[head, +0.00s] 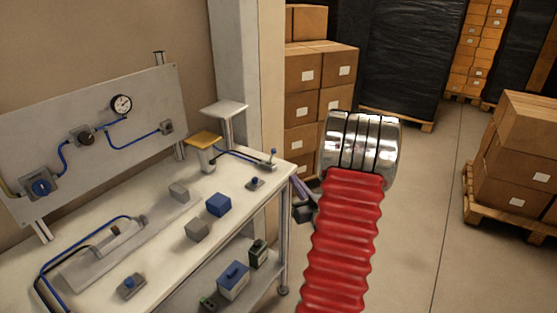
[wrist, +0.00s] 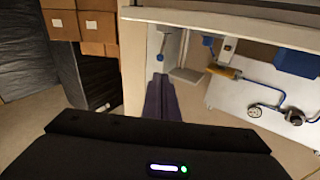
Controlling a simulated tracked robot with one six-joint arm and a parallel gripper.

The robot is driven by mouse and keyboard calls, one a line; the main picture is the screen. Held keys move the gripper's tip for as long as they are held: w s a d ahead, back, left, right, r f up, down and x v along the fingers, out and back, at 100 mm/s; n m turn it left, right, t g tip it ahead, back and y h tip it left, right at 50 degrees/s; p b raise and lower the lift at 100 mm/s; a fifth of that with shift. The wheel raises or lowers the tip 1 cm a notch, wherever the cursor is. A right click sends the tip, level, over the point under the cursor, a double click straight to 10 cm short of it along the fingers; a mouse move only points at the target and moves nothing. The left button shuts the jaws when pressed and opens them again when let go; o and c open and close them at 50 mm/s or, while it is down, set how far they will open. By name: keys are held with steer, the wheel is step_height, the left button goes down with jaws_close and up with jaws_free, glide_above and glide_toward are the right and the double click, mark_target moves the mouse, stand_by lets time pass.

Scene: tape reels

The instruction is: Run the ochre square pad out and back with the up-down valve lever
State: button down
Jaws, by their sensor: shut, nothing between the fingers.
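The ochre square pad (head: 204,138) sits flat on top of a pale upright cylinder (head: 207,160) at the back right of the bench. In the wrist view an ochre edge (wrist: 224,72) shows, likely the same pad. A blue hose runs from the cylinder to a small valve with a lever (head: 268,160) at the bench's right end; the lever has a blue knob and points up. My gripper (head: 297,184), purple-fingered, is shut and empty, just right of the bench's edge near the valve, partly hidden by my red arm. Its fingers show in the wrist view (wrist: 160,85).
Blue and grey blocks (head: 218,205) and a small blue-knobbed valve (head: 255,183) lie on the bench. A gauge panel (head: 100,130) rises behind. Cartons (head: 303,75) stand behind my arm.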

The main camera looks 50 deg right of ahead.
mark_target(274, 153)
steer(key=x, duration=1.4)
steer(key=shift+a, duration=0.2)
steer(key=shift+w, duration=0.1)
